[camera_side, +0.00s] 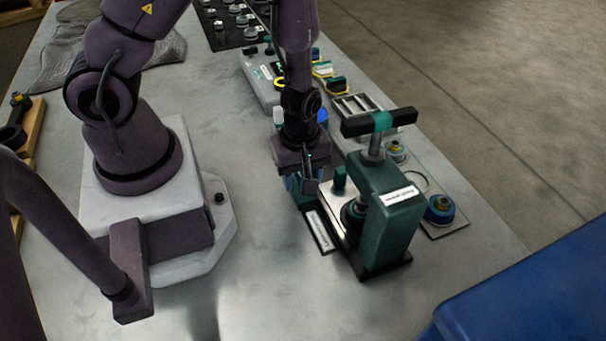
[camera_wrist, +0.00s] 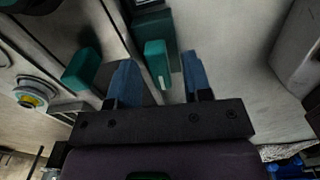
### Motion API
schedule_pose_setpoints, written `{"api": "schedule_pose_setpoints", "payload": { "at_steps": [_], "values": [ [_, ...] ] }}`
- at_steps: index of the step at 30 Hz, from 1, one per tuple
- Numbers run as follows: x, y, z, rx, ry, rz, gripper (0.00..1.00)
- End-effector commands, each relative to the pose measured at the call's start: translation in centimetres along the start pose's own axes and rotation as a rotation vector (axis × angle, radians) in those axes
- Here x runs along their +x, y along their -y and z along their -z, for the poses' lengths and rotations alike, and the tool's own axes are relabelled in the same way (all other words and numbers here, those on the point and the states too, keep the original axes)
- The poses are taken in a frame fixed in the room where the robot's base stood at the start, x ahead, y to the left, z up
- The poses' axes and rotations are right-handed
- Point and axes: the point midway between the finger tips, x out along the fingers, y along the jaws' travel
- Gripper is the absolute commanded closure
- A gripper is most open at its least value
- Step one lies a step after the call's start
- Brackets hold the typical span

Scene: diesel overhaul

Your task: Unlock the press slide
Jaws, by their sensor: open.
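The green press (camera_side: 385,215) stands on the bench with a black and green T-handle on top. Its pale metal slide (camera_side: 332,215) runs out on the left side, with an upright green knob (camera_side: 340,178) on it. My gripper (camera_side: 305,188) points down just left of the slide. In the wrist view my gripper (camera_wrist: 160,72) is open, with blue fingertips apart. A small green tab (camera_wrist: 156,62) shows between the fingertips, with gaps on both sides. A second green block (camera_wrist: 82,69) is left of the fingers. Contact with the tab cannot be told.
A labelled dark strip (camera_side: 320,231) lies at the slide's near left. Round blue and yellow parts (camera_side: 440,209) sit on a plate right of the press. A grey case (camera_side: 262,82) and a slotted tray (camera_side: 355,106) are behind. A blue bin (camera_side: 530,290) stands front right. The near bench is clear.

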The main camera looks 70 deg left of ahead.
Motion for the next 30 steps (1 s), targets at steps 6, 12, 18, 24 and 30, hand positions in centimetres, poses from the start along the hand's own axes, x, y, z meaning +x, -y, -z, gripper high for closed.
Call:
{"api": "schedule_pose_setpoints", "payload": {
  "at_steps": [6, 12, 18, 24, 30],
  "values": [
    [0.0, 0.0, 0.0, 0.001, 0.000, 0.000, 0.55],
    [-1.6, -0.1, -0.1, 0.008, -0.003, -0.004, 0.55],
    [-4.0, -0.1, -0.1, 0.007, -0.002, -0.004, 0.55],
    [-5.4, 0.0, -0.1, 0.004, 0.000, -0.001, 0.55],
    [-5.5, 0.0, 0.0, 0.001, 0.000, 0.000, 0.55]
  ]
}}
